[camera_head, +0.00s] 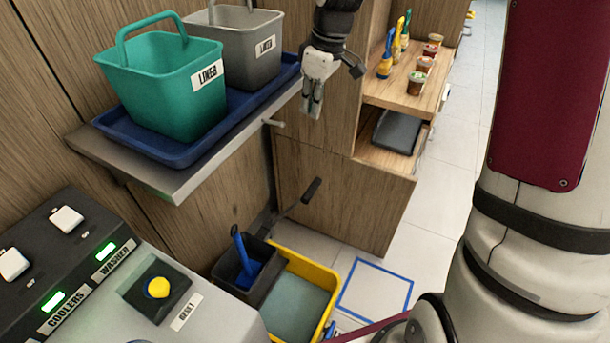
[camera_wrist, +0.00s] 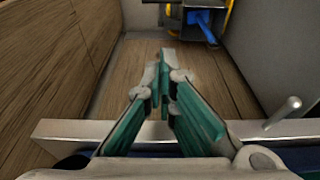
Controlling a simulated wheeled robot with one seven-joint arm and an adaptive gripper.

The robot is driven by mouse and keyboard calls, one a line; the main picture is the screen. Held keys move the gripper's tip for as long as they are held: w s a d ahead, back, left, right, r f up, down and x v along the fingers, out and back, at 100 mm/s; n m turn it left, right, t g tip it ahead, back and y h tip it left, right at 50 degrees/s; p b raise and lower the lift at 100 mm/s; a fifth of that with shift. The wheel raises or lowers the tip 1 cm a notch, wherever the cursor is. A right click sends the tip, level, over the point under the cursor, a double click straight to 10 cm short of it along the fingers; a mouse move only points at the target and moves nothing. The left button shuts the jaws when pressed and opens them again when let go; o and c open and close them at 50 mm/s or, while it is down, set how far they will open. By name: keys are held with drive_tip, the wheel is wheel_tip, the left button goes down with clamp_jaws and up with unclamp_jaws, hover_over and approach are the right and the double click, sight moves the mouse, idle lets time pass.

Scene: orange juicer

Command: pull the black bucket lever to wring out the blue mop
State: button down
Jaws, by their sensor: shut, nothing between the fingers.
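The black bucket lever (camera_head: 312,190) sticks up at a slant from the wringer toward the wooden cabinet. The blue mop (camera_head: 246,262) stands in the dark wringer basket (camera_head: 232,272) at the left end of the yellow bucket (camera_head: 327,275). My gripper (camera_head: 312,108) points down at shelf height, well above the lever and apart from it. It is shut and empty. In the wrist view my gripper (camera_wrist: 163,85) shows near the shelf edge, with the blue mop (camera_wrist: 204,24) far below at the top. I cannot make out the lever there.
A metal shelf (camera_head: 178,187) holds a blue tray (camera_head: 112,132) with a teal bin (camera_head: 165,85) and grey bin (camera_head: 240,45). A short metal peg (camera_head: 273,122) juts from it. A control panel (camera_head: 70,285) stands lower left. Floor inside the blue square (camera_head: 375,290) is clear.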

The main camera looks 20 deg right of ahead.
drive_tip(key=shift+f, duration=0.15)
drive_tip(key=f+b, duration=0.1)
drive_tip(key=f, duration=0.6)
drive_tip(key=w+a+f+b, duration=0.1)
drive_tip(key=f+b, duration=0.1)
drive_tip(key=f, duration=0.5)
drive_tip(key=f+b, duration=0.1)
drive_tip(key=f, duration=0.7)
drive_tip(key=shift+w+a+b, duration=0.3)
drive_tip(key=shift+b, duration=0.1)
drive_tip(key=shift+s+d+f, duration=0.2)
drive_tip(key=shift+f, duration=0.2)
